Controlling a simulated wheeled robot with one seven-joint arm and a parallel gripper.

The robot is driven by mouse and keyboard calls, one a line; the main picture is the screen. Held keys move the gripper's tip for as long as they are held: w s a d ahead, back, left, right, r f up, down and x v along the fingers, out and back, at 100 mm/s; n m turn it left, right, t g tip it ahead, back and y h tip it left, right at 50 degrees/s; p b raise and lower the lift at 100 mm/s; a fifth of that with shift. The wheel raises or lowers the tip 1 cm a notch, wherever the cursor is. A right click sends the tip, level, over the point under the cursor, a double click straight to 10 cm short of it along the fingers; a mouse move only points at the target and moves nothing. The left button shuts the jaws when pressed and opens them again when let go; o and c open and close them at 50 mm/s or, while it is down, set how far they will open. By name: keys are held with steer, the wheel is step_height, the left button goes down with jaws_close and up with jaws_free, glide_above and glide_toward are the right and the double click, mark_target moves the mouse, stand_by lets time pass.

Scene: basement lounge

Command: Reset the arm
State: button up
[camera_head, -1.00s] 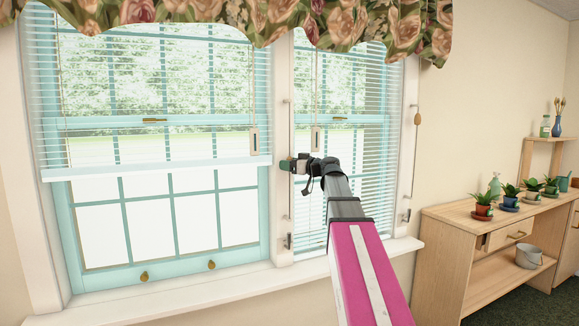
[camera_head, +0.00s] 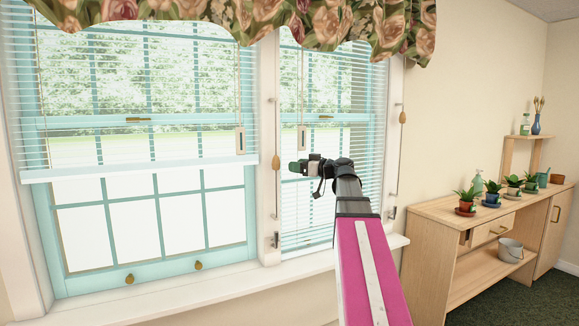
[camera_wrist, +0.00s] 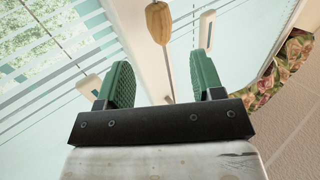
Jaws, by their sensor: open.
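My arm, pink and grey, reaches up in front of the right-hand window in the head view. My gripper (camera_head: 294,167) is at its end, pointing left near the post between the two windows. In the wrist view my gripper (camera_wrist: 160,80) shows two green ridged fingers standing well apart, with nothing held between them. A wooden cord pull (camera_wrist: 158,22) hangs on its cord beyond the fingers, apart from them.
The left window's blind (camera_head: 140,169) is partly lowered; the right window's blind (camera_head: 355,90) hangs behind my arm. A sill (camera_head: 190,292) juts out below. A wooden bench (camera_head: 440,217) with potted plants (camera_head: 466,198) stands to the right.

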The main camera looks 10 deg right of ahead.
steer(key=shift+s+d, duration=0.25)
steer(key=shift+d, duration=0.05)
steer(key=s+a+f+m+g+h, duration=0.2)
steer(key=a+f, duration=0.1)
steer(key=f, duration=0.8)
steer(key=s+a+f+m+g+h, duration=0.1)
steer(key=a+f+m+g+h, duration=0.1)
steer(key=f, duration=0.8)
steer(key=s+a+f+m+g+h, duration=0.1)
steer(key=s+a+f+g+h, duration=0.15)
steer(key=f, duration=0.85)
steer(key=s+f+m+g+h, duration=0.2)
steer(key=s+f, duration=0.5)
steer(key=f, duration=0.4)
steer(key=s+f+m+g+h, duration=0.2)
steer(key=s+f, duration=0.6)
steer(key=f, duration=0.4)
steer(key=g+h, duration=0.1)
steer(key=h, duration=0.1)
steer(key=shift+s+a+g+h, duration=0.3)
steer(key=shift+a+g+h, duration=0.05)
steer(key=shift+a, duration=0.05)
steer(key=shift+f, duration=0.1)
